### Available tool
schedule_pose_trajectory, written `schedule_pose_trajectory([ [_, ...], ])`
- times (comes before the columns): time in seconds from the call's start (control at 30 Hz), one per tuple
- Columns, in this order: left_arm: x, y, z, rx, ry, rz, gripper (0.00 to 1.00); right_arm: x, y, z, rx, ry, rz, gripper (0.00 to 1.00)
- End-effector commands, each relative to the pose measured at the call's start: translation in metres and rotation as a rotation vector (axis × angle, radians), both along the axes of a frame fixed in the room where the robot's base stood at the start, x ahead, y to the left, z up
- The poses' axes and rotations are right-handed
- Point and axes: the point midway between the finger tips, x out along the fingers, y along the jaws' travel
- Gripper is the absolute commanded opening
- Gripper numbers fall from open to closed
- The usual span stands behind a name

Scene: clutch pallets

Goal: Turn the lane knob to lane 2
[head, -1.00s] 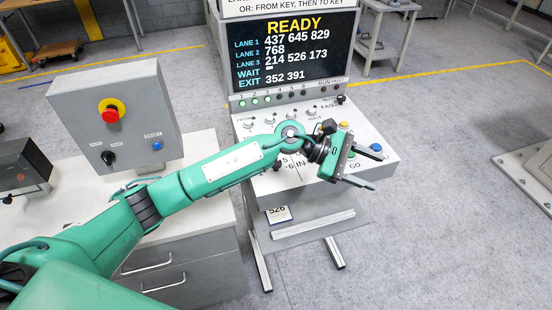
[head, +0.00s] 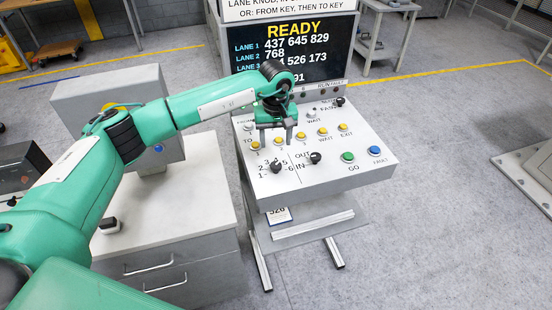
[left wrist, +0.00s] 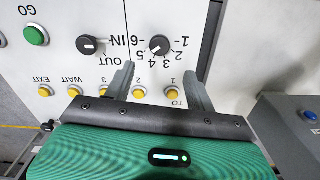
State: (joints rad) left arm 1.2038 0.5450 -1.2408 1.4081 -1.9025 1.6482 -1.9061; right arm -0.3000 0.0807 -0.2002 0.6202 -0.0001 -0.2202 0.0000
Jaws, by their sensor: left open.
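The lane knob (head: 276,166) is a black knob on the sloping white console, ringed by the numbers 1 to 6. In the left wrist view, upside down, the lane knob (left wrist: 160,45) has its white mark towards 4 or 5; I cannot tell which. My left gripper (head: 275,138) is open and empty, its fingers pointing down above the yellow buttons, just behind the knob. In the left wrist view my left gripper (left wrist: 158,76) has the knob beyond its fingertips, apart from them. My right gripper is not in view.
A second black knob (head: 315,158), marked OUT and IN, stands to the right. Yellow buttons (head: 300,136) run behind the knobs; green GO (head: 348,156) and blue FAULT (head: 375,151) buttons sit right. The screen (head: 318,58) reads READY, partly covered by my arm.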

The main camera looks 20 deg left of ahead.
Motion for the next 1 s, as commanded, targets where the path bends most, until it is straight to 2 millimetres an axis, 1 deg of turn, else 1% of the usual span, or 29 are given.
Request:
schedule_pose_trajectory([
  [0.03, -0.001, 0.0, -0.007, 0.001, 0.005, 0.001, 0.56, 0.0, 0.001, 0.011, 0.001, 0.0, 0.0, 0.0],
  [0.2, -0.002, -0.001, -0.044, -0.001, 0.005, 0.001, 0.56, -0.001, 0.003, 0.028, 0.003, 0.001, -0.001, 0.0],
  [0.4, -0.001, -0.001, -0.079, -0.003, 0.003, 0.001, 0.56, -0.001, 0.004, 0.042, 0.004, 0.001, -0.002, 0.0],
  [0.5, -0.001, -0.001, -0.09, -0.002, 0.002, 0.0, 0.56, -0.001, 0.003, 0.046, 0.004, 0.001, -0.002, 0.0],
  [0.67, 0.0, -0.001, -0.098, -0.002, 0.0, 0.0, 0.56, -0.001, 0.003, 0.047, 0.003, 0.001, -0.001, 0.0],
  [0.9, 0.0, -0.001, -0.1, -0.003, -0.001, 0.0, 0.56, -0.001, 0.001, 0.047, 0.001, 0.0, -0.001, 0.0],
  [0.93, 0.0, -0.001, -0.099, -0.003, -0.001, 0.0, 0.52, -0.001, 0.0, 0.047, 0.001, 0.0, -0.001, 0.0],
  [1.0, 0.0, -0.001, -0.099, -0.003, 0.0, 0.0, 0.38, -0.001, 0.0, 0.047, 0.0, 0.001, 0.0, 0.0],
])
